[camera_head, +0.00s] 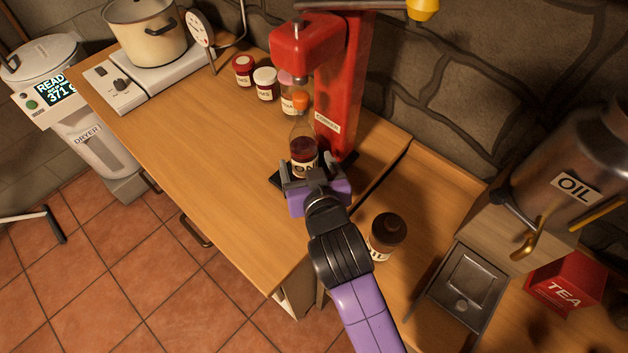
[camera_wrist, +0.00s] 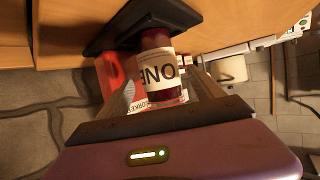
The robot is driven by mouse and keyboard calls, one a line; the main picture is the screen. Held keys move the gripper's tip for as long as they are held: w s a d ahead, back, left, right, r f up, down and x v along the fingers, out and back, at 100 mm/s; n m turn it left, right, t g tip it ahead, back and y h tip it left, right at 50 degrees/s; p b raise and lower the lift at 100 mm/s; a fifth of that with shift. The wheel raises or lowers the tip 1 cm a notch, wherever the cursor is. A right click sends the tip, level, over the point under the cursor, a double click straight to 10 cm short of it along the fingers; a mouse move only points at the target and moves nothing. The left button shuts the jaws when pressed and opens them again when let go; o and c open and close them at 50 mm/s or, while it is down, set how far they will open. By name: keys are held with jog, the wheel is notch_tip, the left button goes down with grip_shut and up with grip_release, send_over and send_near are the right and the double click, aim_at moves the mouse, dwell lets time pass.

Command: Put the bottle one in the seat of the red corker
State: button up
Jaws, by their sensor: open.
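Bottle one (camera_head: 303,146) is a clear glass bottle with dark red contents and a cream label. It stands upright on the black base plate (camera_head: 275,181) of the red corker (camera_head: 343,85), below the corker's head. An orange piece shows at the top of its neck. In the wrist view, bottle one (camera_wrist: 158,64) appears upside down, its foot at the black plate (camera_wrist: 125,25). My gripper (camera_head: 304,171) is open, with its fingers on either side of the bottle's lower part. Whether a finger touches the glass is unclear.
Jars (camera_head: 265,83) stand behind the bottle along the wall. A brown jar (camera_head: 387,236) stands close to the right of my arm.

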jog(key=v, duration=0.8)
jog(key=shift+s, duration=0.3)
jog(key=shift+r, duration=0.1)
jog(key=s+d+r+n+t+y, duration=0.1)
jog(key=s+r+n+t+y, duration=0.15)
jog(key=r, duration=0.25)
jog(key=s+d+f+m+h, duration=0.2)
jog(key=s+d+m+h, duration=0.1)
jog(key=s+d, duration=0.7)
jog(key=s+d+f+m+h, duration=0.3)
jog(key=s+d, duration=0.7)
jog(key=s, duration=0.7)
jog(key=shift+d+f, duration=0.3)
jog(key=shift+d, duration=0.1)
